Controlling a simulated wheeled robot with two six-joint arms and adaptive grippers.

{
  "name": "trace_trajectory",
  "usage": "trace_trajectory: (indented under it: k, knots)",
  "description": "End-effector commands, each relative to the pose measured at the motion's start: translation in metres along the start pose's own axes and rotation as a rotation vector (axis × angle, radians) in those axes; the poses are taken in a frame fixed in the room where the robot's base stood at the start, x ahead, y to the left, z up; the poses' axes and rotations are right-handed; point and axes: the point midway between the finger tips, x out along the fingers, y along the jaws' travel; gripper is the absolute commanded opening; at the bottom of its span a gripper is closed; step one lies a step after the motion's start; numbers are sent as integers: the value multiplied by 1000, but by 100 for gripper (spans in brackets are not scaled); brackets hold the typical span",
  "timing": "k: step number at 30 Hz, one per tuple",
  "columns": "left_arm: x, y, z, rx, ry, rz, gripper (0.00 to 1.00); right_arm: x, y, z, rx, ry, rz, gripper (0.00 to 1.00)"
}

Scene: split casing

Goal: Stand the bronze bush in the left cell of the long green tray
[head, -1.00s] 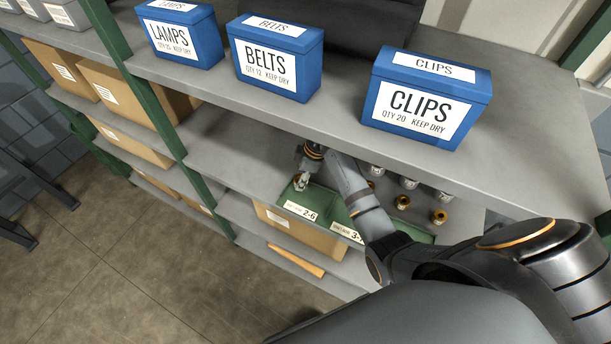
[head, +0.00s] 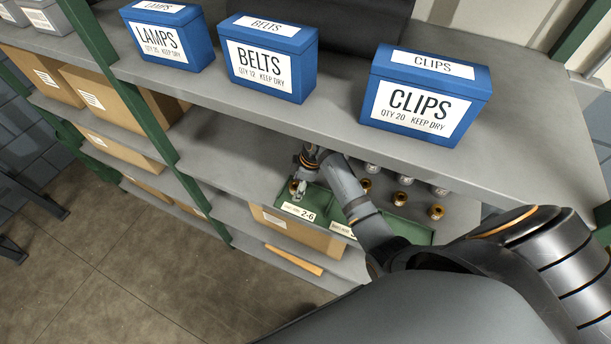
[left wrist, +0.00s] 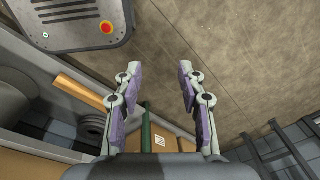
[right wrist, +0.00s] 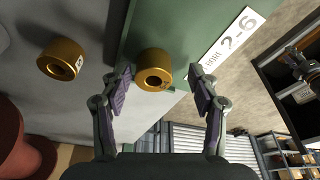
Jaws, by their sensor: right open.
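The bronze bush (right wrist: 154,70) stands in the green tray, its round bore facing the right wrist camera. My right gripper (right wrist: 161,84) is open, with one finger on each side of the bush and gaps showing. In the head view the right gripper (head: 299,192) reaches down into the left end of the long green tray (head: 415,234), where a bit of the bush (head: 293,186) shows beside it. My right arm hides the middle of the tray. My left gripper (left wrist: 160,88) is open and empty, over the floor and away from the tray.
Other bronze bushes (head: 436,212) and pale-topped parts stand on the shelf behind the tray. One labelled bush (right wrist: 60,60) stands outside the tray wall. The upper shelf, with a blue CLIPS box (head: 425,98), overhangs the work. A cardboard box (head: 297,232) sits below.

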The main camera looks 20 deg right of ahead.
Motion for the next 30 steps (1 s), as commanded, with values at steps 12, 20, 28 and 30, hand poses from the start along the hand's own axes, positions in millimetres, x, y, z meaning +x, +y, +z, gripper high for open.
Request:
trace_trajectory:
  k: [12,20,28,30]
  knots:
    - [35,2,-16,-1,28,-1,40,-56,2,51,-1,-10,6,61]
    - [48,2,-13,0,25,-2,40,-72,1,99,-1,-9,3,61]
    - [51,2,-10,0,20,-2,40,-80,0,116,0,-1,1,61]
    - [51,2,-9,0,20,-2,40,-80,0,116,0,-1,1,61]
